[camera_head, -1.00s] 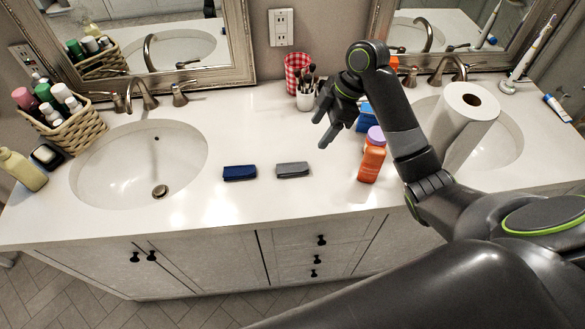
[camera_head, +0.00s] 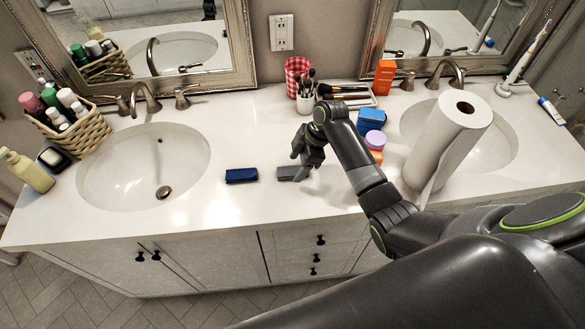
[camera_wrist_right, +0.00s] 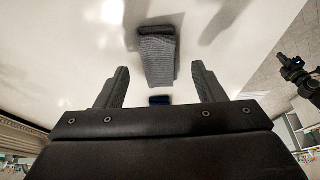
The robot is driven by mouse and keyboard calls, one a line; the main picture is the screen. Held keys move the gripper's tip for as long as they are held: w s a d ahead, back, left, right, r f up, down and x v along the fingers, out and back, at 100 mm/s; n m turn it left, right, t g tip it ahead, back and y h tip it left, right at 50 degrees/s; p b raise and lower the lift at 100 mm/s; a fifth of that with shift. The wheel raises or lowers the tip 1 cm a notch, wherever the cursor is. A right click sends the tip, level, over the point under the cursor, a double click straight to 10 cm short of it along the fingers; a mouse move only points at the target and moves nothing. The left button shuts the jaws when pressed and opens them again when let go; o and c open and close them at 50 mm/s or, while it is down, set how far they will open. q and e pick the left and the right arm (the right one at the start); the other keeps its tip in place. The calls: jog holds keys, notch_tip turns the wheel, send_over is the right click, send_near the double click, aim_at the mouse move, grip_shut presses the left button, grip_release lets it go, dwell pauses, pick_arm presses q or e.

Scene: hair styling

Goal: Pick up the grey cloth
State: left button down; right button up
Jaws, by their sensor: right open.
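The grey cloth (camera_head: 288,174) lies folded on the white counter, right of a dark blue cloth (camera_head: 241,175). My right gripper (camera_head: 300,165) is open and empty above the grey cloth, its arm coming from the right, partly covering the cloth's right end. In the right wrist view the grey cloth (camera_wrist_right: 158,58) shows ribbed and lies ahead of the gap between the two spread fingers (camera_wrist_right: 160,80). The blue cloth (camera_wrist_right: 160,100) shows small between the fingers. A dark jointed shape (camera_wrist_right: 297,72) at the right edge there looks like my left gripper; its jaws are unclear.
A paper towel roll (camera_head: 447,140) stands at the right, near an orange bottle with a purple cap (camera_head: 375,140), partly hidden by my arm. A brush cup (camera_head: 305,101) stands behind. Sinks flank the middle (camera_head: 140,190). The counter in front of the cloths is clear.

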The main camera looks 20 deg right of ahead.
aim_at(296, 168)
jog(key=shift+x, duration=0.95)
jog(key=c, duration=1.1)
jog(key=shift+o, duration=0.2)
notch_tip(296, 168, up, 10)
jog(key=b, duration=0.2)
